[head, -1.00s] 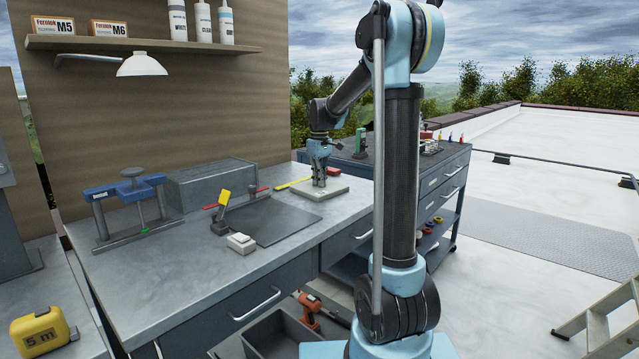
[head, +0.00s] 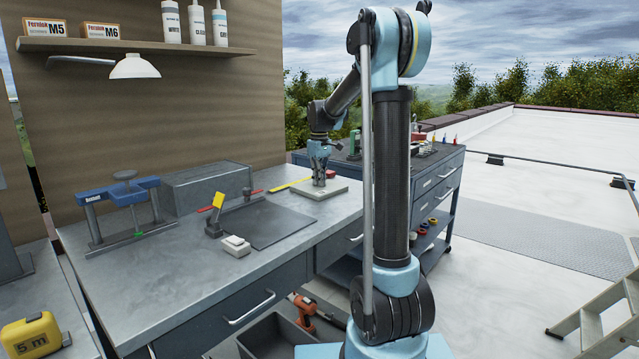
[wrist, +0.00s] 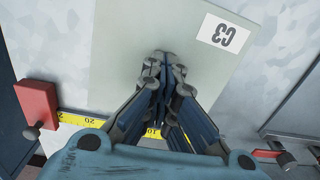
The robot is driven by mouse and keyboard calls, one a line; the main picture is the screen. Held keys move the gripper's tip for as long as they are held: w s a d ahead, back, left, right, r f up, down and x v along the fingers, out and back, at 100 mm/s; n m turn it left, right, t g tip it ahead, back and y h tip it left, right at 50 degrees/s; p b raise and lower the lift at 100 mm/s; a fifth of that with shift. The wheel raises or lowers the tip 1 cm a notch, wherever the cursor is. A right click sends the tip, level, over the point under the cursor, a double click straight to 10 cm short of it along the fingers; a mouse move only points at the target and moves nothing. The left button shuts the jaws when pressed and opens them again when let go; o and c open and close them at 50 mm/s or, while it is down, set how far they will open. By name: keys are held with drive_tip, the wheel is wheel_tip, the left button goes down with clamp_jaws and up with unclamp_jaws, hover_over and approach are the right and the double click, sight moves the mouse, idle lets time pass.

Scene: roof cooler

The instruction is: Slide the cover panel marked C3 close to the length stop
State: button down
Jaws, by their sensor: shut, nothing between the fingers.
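In the head view my gripper (head: 319,184) stands upright over the panel. A red block with a knob (wrist: 38,104), apparently the length stop, sits by the yellow scale (wrist: 75,120), with a gap between it and the panel's edge.
Left of the panel lie a dark mat (head: 268,226), a yellow-handled clamp (head: 217,208) and a small white block (head: 236,246). A grey box (head: 207,187) and a blue press frame (head: 118,195) stand further left. The front left of the bench is clear.

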sight(328, 182)
drive_tip(key=shift+w+d, duration=1.85)
drive_tip(key=shift+w, duration=0.05)
drive_tip(key=shift+w+d, duration=0.1)
drive_tip(key=shift+w, duration=0.05)
idle(0.5)
idle(0.7)
drive_tip(key=shift+r, duration=3.5)
drive_tip(key=s+d+f+m, duration=0.1)
drive_tip(key=s, duration=0.7)
drive_tip(key=s+d+f+m, duration=0.1)
drive_tip(key=s+m, duration=0.1)
drive_tip(key=s, duration=0.7)
drive_tip(key=s+d+f+m+t, duration=0.1)
drive_tip(key=s+f, duration=0.1)
drive_tip(key=s, duration=0.6)
drive_tip(key=shift+s+d, duration=0.15)
drive_tip(key=shift+d, duration=0.1)
drive_tip(key=s+d+f+m+t, duration=0.1)
drive_tip(key=s+f+m, duration=0.3)
drive_tip(key=s+f, duration=1.2)
drive_tip(key=s+d, duration=0.1)
drive_tip(key=s, duration=0.2)
drive_tip(key=shift+s+f+m, duration=0.2)
drive_tip(key=shift+m, duration=0.2)
